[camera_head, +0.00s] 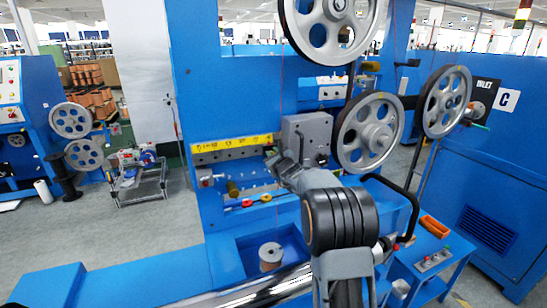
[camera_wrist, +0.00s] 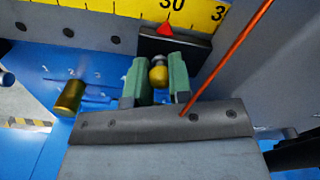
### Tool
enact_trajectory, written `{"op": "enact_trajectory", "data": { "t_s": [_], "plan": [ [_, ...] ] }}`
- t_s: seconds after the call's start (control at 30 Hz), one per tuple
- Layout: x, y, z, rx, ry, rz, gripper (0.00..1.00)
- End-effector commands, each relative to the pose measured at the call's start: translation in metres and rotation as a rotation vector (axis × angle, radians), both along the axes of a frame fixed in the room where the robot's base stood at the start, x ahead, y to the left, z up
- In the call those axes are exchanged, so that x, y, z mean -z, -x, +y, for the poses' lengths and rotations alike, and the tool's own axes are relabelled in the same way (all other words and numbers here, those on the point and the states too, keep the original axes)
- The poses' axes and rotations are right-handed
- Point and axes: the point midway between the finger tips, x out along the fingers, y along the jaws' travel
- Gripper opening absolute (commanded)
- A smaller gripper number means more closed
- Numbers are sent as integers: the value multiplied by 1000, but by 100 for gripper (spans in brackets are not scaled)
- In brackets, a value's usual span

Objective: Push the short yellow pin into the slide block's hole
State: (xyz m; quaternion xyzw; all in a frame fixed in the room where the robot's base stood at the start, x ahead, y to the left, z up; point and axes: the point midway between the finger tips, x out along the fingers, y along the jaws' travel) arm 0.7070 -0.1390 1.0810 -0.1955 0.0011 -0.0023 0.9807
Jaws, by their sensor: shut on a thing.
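In the wrist view my gripper (camera_wrist: 157,72) has its two green fingers closed on the short yellow pin (camera_wrist: 158,75), whose rounded yellow end shows between them. Just beyond the fingertips is a dark block with a red pointer under the yellow scale, which looks like the slide block (camera_wrist: 150,45). Its hole is not visible, and I cannot tell whether the pin touches the block. In the head view my gripper (camera_head: 271,160) is at the blue machine's front panel, below the right end of the scale; the pin is too small to make out there.
The yellow scale (camera_wrist: 120,7) runs above the block. A copper-coloured wire (camera_wrist: 232,52) slants close past the right finger. A brass cylinder (camera_wrist: 70,98) sticks out at left. In the head view a grey box (camera_head: 307,138) and a large pulley (camera_head: 368,133) are close on the right.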

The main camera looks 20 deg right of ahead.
Motion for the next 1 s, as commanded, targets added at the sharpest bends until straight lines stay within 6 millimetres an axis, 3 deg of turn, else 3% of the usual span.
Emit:
{"op": "enact_trajectory", "data": {
  "t_s": [1.0],
  "plan": [
    [0, -9, 0, 0, 1, 0, 0]
  ]
}}
